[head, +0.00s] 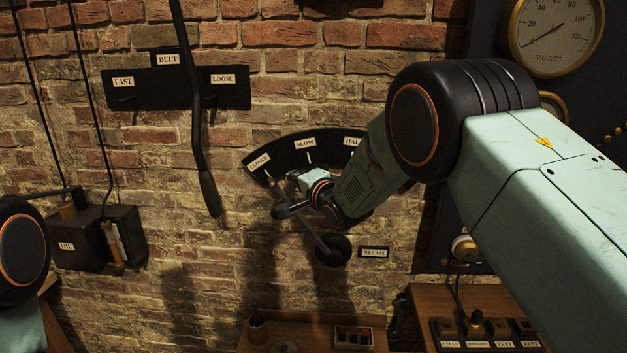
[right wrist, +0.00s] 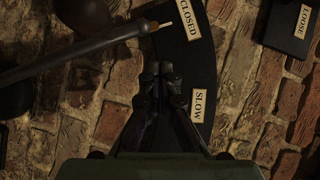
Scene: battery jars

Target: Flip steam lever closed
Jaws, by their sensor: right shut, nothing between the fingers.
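The steam lever (head: 312,234) is a dark rod rising up and left from a round hub beside the STEAM label (head: 374,252). It points toward the CLOSED label (head: 259,162) on the black curved scale plate (head: 283,152). In the right wrist view the lever (right wrist: 85,50) crosses the upper left, its end near the CLOSED tick. My right gripper (head: 284,210) is at the lever, its fingers partly hidden by its own body. In the right wrist view its shut, empty fingertips (right wrist: 160,76) lie just below the lever, on the SLOW side; contact is unclear.
A long belt lever (head: 199,130) hangs before the FAST/LOOSE plate (head: 176,87). A black OIL box (head: 85,240) is at left. Below are a wooden shelf (head: 262,338) and a switch box (head: 485,333). A volts gauge (head: 556,32) is upper right.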

